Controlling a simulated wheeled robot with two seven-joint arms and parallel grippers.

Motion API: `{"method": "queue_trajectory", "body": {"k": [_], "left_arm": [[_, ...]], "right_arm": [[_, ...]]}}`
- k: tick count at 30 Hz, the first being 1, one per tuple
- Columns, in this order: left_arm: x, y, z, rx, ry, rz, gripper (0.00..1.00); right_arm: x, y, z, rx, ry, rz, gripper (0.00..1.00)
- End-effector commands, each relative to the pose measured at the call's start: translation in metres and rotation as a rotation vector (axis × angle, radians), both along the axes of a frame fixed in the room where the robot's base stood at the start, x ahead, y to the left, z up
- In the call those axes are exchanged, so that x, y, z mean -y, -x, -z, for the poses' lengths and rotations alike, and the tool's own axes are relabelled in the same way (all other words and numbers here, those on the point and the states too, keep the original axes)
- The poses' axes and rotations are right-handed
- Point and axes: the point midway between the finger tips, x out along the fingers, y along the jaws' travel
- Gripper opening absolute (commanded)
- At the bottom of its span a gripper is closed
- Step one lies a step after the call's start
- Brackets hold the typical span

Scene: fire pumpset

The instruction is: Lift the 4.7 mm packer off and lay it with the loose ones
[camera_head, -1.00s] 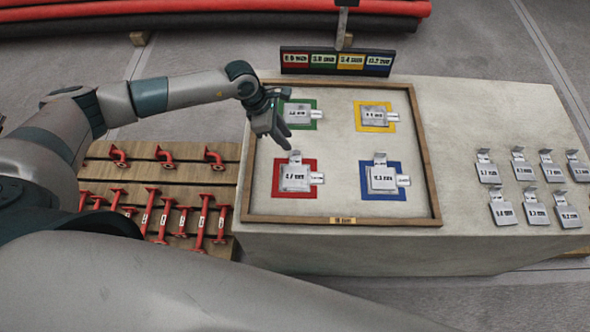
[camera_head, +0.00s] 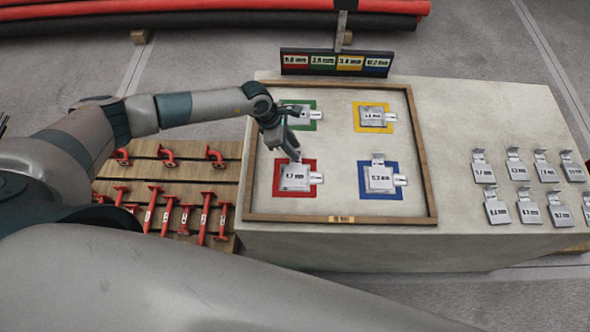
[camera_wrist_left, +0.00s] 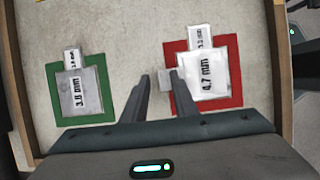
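The 4.7 mm packer (camera_head: 295,179) is a grey plate with an upright tab, lying on the red-framed square (camera_head: 282,193) in the wooden-rimmed tray (camera_head: 250,150). It also shows in the left wrist view (camera_wrist_left: 207,72) with a smaller labelled tag at one side. My left gripper (camera_head: 292,153) is over the packer's tab edge. In the left wrist view the fingers (camera_wrist_left: 163,85) are apart with the tab between them; I cannot tell whether they touch it. The loose packers (camera_head: 517,171) lie in two rows on the bench at the right. My right gripper is not in view.
Other packers sit on green (camera_head: 313,125), yellow (camera_head: 389,126) and blue (camera_head: 365,185) squares. A labelled board (camera_head: 337,63) with a post stands behind the tray. Red pipe fittings (camera_head: 168,215) lie on planks at left. The bench between tray and loose packers (camera_head: 450,150) is clear.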

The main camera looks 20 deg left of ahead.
Motion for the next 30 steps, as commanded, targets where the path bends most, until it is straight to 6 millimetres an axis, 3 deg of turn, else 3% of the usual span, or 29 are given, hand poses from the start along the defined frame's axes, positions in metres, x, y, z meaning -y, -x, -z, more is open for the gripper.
{"method": "queue_trajectory", "body": {"k": [4,7,8,23,30], "left_arm": [[0.0,0.0,0.0,0.0,0.0,0.0,0.26],[0.0,0.0,0.0,0.0,0.0,0.0,0.02],[0.0,0.0,0.0,0.0,0.0,0.0,0.0],[0.0,0.0,-0.005,0.0,0.001,0.0,0.0],[0.0,-0.002,-0.027,0.004,0.002,0.001,0.0]], "right_arm": [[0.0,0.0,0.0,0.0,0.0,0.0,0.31],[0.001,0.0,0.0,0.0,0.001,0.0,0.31],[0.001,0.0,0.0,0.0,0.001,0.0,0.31],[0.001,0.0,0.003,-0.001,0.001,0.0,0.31],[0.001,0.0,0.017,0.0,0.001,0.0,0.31]]}}
